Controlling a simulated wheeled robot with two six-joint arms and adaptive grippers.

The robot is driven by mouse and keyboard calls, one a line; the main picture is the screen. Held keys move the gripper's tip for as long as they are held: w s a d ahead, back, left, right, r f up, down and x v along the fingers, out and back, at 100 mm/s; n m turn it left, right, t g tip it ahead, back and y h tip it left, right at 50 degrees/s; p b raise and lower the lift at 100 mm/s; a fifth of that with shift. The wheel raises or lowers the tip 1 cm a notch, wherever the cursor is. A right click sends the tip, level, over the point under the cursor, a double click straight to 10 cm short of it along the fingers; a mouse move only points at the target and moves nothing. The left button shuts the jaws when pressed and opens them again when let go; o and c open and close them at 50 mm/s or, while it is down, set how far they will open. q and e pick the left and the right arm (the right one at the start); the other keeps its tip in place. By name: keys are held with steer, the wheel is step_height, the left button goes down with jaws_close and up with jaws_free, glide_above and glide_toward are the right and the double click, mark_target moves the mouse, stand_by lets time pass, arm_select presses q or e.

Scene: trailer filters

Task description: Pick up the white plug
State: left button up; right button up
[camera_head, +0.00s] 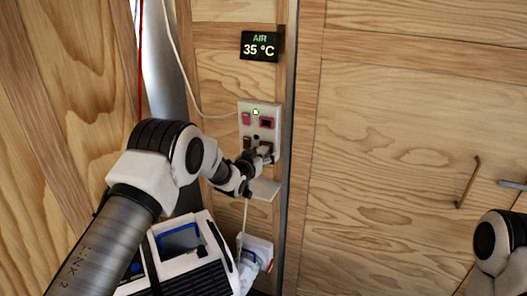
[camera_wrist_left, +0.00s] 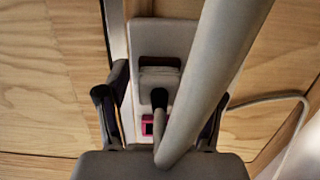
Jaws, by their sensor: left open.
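The white plug (camera_wrist_left: 159,80) sits at the wall socket plate (camera_wrist_left: 165,38) in the left wrist view, with a short dark cord end on its near side. My left gripper (camera_wrist_left: 158,108) is open, with one black finger on each side of the plug. In the head view my left gripper (camera_head: 259,157) is at the lower part of the socket plate (camera_head: 257,112) and hides most of the plug. I cannot tell whether the fingers touch it. A thick-looking pale cord crosses close in front of the wrist camera and hides part of the right finger. My right gripper is out of frame.
A white and black machine (camera_head: 180,245) stands below my left arm. A white cord (camera_head: 180,62) runs down to the plate. A temperature display (camera_head: 262,46) hangs above. A metal strip (camera_head: 290,150) edges the wood panel at right.

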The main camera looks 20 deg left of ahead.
arm_select(q)
steer(key=shift+s+r, duration=0.2)
steer(key=shift+c, duration=0.6)
jaws_close()
steer(key=shift+s+r, duration=0.2)
steer(key=shift+r, duration=0.05)
steer(key=s+a+r+b, duration=0.2)
steer(key=s+r, duration=0.5)
steer(key=s, duration=0.6)
steer(key=shift+s+r, duration=0.2)
steer(key=shift+s+a+f+b, duration=0.15)
steer(key=shift+s+b, duration=0.05)
steer(key=shift+s, duration=0.8)
steer(key=shift+s+a+f+b, duration=0.1)
steer(key=shift+s+b, duration=0.1)
steer(key=shift+s, duration=0.75)
